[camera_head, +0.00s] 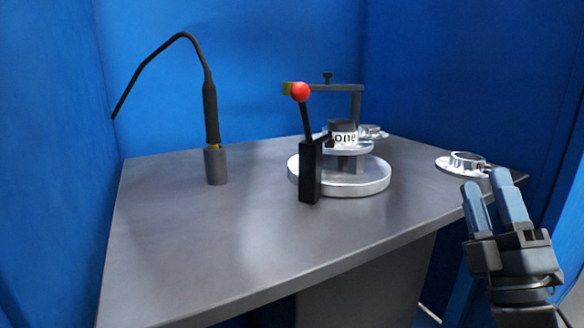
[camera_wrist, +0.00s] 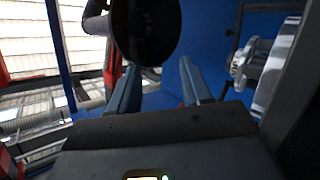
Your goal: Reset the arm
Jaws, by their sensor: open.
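My gripper (camera_head: 492,195) is at the right front of the table, beyond the table's right edge. Its two blue-grey fingers point up and away, apart from each other with nothing between them. The wrist view also shows the gripper (camera_wrist: 157,72), with both fingers spread. A silver flanged ring (camera_head: 466,164) lies on the table's right corner, just behind the fingertips in the head view. A shiny flanged metal part (camera_wrist: 262,62) shows close at the right of the wrist view. A dark round thing at the top of that view is too dark to identify.
A round fixture (camera_head: 372,181) with a red-knobbed lever (camera_head: 300,92) and an overhead arm stands mid-table. A torch-like tool (camera_head: 211,115) stands upright in a grey holder at the left. Another silver flanged part (camera_head: 374,131) sits behind the fixture. The table's (camera_head: 200,255) front is clear. Blue walls enclose it.

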